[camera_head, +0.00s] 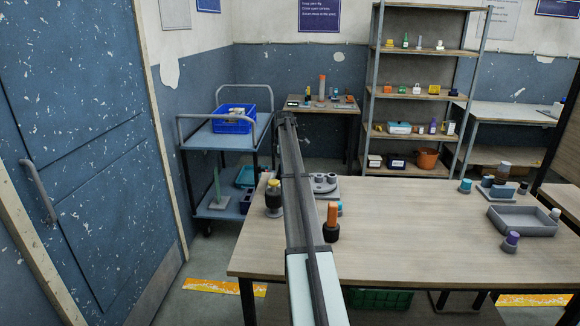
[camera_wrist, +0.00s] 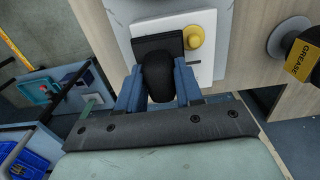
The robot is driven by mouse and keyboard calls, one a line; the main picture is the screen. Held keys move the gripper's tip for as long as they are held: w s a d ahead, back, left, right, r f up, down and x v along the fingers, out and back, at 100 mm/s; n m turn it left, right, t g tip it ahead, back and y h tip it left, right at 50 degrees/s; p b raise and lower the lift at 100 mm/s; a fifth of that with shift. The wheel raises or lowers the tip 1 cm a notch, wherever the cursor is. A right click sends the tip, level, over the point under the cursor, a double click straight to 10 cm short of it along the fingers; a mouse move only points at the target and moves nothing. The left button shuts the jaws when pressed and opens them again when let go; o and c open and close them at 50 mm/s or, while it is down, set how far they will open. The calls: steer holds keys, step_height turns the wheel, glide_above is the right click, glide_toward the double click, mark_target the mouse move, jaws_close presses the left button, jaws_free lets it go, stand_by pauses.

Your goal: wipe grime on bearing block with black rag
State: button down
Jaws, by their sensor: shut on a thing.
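My gripper shows in the wrist view (camera_wrist: 159,88), its two blue fingers shut on a rounded black lump, which I take to be the black rag (camera_wrist: 158,72). In the head view my arm runs up the middle and hides the gripper and rag. A grey block with round parts (camera_head: 325,182), perhaps the bearing block, sits near the left end of the table, partly behind my arm. Any grime on it is too small to tell. It cannot be made out in the wrist view.
A black and yellow grease container (camera_head: 273,196) stands at the table's left edge; it also shows in the wrist view (camera_wrist: 300,58). An orange-topped dark item (camera_head: 332,222) is beside my arm. A grey tray (camera_head: 522,229) is at right. The table's middle (camera_head: 420,220) is clear. A cart (camera_head: 212,140) stands left.

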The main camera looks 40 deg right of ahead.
steer(key=shift+w+a, duration=0.9)
steer(key=shift+w, duration=0.05)
steer(key=shift+w+a+f, duration=0.25)
steer(key=shift+w+a, duration=0.35)
steer(key=shift+a, duration=0.05)
steer(key=shift+s+d+r, duration=0.1)
steer(key=shift+s+d, duration=2.55)
steer(key=shift+s, duration=0.2)
step_height(320, 180, up, 8)
steer(key=shift+w, duration=0.2)
